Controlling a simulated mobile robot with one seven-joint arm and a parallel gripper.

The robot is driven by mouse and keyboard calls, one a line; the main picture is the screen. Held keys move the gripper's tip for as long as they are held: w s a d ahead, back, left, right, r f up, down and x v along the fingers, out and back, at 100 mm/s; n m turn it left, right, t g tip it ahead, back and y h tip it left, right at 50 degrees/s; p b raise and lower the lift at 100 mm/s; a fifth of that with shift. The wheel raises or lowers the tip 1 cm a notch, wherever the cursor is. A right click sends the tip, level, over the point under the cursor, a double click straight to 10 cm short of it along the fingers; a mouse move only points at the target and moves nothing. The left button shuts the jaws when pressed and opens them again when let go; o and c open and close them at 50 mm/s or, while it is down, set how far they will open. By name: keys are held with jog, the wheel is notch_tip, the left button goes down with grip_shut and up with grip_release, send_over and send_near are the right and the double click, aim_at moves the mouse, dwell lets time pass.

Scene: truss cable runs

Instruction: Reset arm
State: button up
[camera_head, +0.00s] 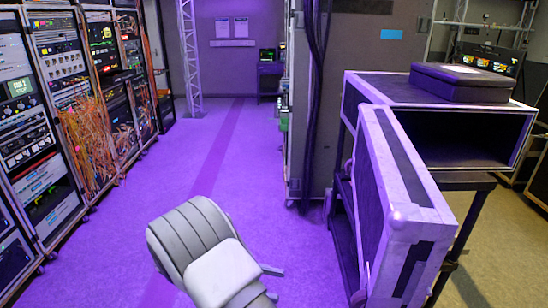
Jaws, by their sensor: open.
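My arm shows at the bottom centre of the head view as a rounded grey and white link. My gripper (273,283) is partly hidden behind this link. Two short dark fingers stick out to its right, apart from each other, with nothing seen between them. The gripper is over the purple-lit floor (250,205), left of the open flight case (430,125).
Equipment racks (75,110) with tangled orange cables line the left side. The case's hinged lid (388,205) hangs at the right, near my arm. A closed black box (462,82) lies on the case. A truss post (189,55) stands farther back. The middle aisle is clear.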

jog(key=s+d+r+m+t+y, duration=0.9)
jog(key=s+d+r+m+y, duration=0.4)
jog(key=d+r+m+y, duration=0.2)
jog(key=shift+s+d+r+y, duration=0.25)
jog(key=shift+d+r+y, duration=0.15)
jog(key=shift+r+y, duration=0.5)
jog(key=shift+f, duration=0.1)
